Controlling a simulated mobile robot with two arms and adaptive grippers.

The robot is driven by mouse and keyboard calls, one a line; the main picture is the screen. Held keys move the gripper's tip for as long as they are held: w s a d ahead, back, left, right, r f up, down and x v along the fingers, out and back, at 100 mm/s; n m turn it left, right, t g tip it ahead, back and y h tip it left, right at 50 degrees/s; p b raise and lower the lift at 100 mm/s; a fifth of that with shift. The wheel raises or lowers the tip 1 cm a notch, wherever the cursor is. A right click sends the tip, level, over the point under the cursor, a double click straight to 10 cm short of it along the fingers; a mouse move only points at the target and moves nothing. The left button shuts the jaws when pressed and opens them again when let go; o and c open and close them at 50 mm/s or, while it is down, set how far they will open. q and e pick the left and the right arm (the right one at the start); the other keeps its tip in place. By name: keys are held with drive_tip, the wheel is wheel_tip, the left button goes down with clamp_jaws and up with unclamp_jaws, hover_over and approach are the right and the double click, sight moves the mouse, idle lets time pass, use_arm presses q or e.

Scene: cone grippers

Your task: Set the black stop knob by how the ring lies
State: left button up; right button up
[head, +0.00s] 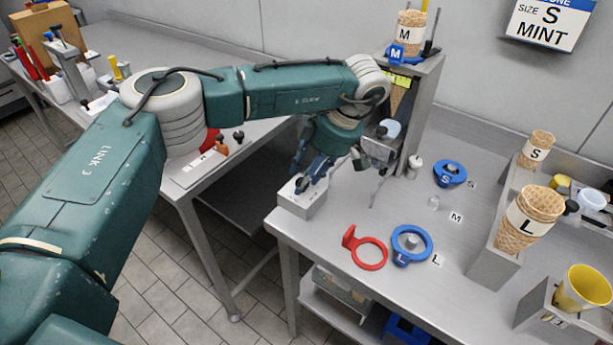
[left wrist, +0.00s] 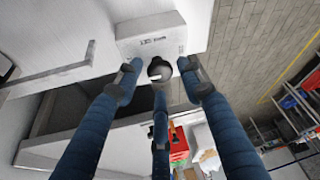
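The black stop knob (left wrist: 160,70) sits on a small grey box (head: 303,204) at the table's front left corner. A pale pointer mark shows on the knob. My left gripper (head: 310,178) is over the box, its blue fingers spread around the knob; in the left wrist view the two upper fingertips stand apart on either side of it. I cannot tell whether they touch it. A blue L ring (head: 427,243) lies around a peg by the L label. A blue S ring (head: 450,185) lies farther back. A blue M piece (head: 397,57) is up by the M cone. My right gripper is not seen.
A red ring with a tab (head: 384,261) lies near the front edge. A bare peg (head: 433,202) stands by the M label. Cones (head: 527,220) stand in a grey rack at right. A grey tower (head: 424,100) rises behind my gripper. A sign reads "S MINT".

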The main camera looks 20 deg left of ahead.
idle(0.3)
use_arm(q)
drive_tip(key=v, duration=1.2)
drive_tip(key=shift+f, duration=0.1)
